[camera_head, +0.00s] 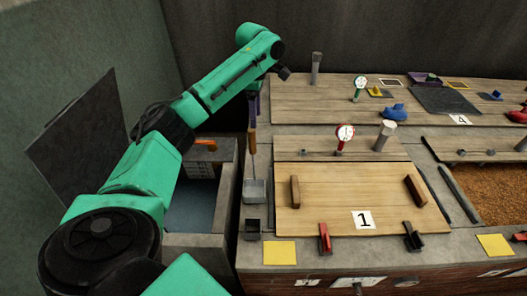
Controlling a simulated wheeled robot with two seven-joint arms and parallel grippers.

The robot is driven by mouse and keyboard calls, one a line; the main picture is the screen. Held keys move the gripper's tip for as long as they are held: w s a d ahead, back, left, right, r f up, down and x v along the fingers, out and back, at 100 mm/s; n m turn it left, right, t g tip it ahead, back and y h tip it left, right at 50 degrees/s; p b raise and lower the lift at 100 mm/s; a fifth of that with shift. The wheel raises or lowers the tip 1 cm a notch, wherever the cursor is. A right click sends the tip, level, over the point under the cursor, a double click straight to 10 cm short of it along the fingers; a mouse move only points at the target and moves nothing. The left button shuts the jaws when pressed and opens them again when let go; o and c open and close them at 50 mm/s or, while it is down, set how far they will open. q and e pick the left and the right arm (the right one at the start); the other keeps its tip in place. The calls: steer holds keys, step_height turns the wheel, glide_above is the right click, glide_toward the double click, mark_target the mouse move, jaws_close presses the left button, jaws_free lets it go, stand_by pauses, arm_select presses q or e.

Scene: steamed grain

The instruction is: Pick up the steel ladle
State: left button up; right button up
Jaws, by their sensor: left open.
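What looks like the steel ladle (253,165) stands upright at the left end of the counter. The shaft runs down to a grey square metal cup or holder (255,190); I cannot tell which. My right gripper is not in view.
A wooden lid marked 1 (335,207) with two brown handles covers the front bay. Gauges (344,133), a grey cylinder (385,136) and an upright post (316,68) stand behind. Grain (497,190) fills a bay at right. A dark panel (80,130) leans at left.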

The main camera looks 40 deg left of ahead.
mark_target(250, 130)
arm_select(q)
steer(key=s+f, duration=0.2)
steer(key=f, duration=0.1)
steer(key=s+f+p, duration=0.1)
steer(key=f, duration=0.1)
steer(key=shift+s+d, duration=0.1)
steer(key=f, duration=0.1)
steer(key=w+f, duration=0.1)
steer(key=shift+f, duration=0.4)
steer(key=f, duration=0.1)
steer(key=f+p, duration=0.1)
steer(key=f, duration=0.2)
steer(key=shift+s+d+f, duration=0.1)
steer(key=shift+s+d, duration=0.05)
steer(key=shift+s, duration=0.1)
steer(key=shift+f, duration=0.15)
steer(key=shift+c, duration=0.9)
steer(key=shift+w, duration=0.1)
jaws_close()
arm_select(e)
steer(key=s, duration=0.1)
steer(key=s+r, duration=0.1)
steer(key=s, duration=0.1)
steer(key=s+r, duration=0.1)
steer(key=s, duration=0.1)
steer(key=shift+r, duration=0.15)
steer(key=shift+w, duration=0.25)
